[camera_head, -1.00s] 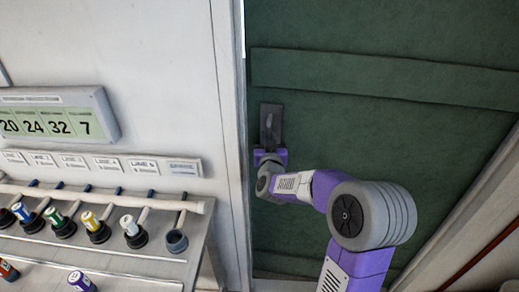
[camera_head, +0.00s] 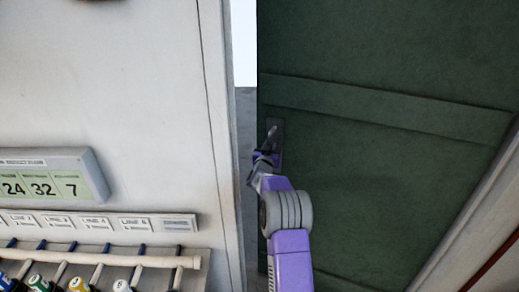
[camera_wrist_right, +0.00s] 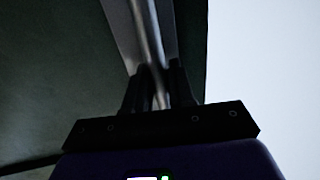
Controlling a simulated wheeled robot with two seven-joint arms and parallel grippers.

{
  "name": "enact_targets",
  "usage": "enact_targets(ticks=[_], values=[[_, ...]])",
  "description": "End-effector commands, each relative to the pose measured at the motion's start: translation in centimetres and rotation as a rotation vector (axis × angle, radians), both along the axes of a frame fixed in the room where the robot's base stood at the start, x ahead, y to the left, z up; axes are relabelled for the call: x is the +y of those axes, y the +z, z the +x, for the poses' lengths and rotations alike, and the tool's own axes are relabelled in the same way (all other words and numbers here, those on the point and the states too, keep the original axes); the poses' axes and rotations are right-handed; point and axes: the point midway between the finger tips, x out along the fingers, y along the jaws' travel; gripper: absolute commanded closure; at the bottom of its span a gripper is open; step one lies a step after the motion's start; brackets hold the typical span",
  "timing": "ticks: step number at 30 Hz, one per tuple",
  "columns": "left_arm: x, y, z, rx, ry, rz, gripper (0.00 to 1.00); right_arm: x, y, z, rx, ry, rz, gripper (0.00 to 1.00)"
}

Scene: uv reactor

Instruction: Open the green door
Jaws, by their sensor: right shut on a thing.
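The green door (camera_head: 390,60) fills the right half of the head view and stands ajar, with a bright gap between its left edge and the white wall. A dark handle plate (camera_head: 276,129) is near the door's left edge. My right gripper (camera_head: 266,153) is at this handle. In the right wrist view, my right gripper's dark fingers (camera_wrist_right: 155,88) are shut around a metal handle bar (camera_wrist_right: 148,35), and the green door (camera_wrist_right: 50,70) shows to the left. My left gripper is not in view.
The white wall (camera_head: 100,75) stands left of the door, with a number display (camera_head: 50,178) on it. Below is a rack rail (camera_head: 100,257) with several small bottles. A door frame (camera_head: 465,225) runs along the right. Open space shows through the gap (camera_head: 244,45).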

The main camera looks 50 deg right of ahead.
Motion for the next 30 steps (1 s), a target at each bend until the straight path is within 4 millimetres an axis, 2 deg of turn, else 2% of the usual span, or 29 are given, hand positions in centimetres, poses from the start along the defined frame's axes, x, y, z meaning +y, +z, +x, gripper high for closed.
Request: enact_targets(ticks=[3,11,12,15,25,30], values=[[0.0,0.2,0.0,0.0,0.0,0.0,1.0,-0.8,-0.1,-0.4,0.002,-0.015,-0.003,1.0],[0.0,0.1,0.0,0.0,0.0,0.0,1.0,-0.7,-0.1,-0.3,0.002,-0.014,-0.005,1.0],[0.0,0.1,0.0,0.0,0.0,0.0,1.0,-0.7,-0.1,-0.3,0.002,-0.013,-0.005,0.73],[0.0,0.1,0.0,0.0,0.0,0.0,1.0,-0.6,-0.1,-0.2,0.002,-0.012,-0.003,0.59],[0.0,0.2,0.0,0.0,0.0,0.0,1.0,-0.4,-0.1,-0.1,0.001,-0.008,-0.003,0.59],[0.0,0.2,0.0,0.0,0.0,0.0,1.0,0.8,0.0,-0.7,0.001,-0.008,-0.002,0.59]])
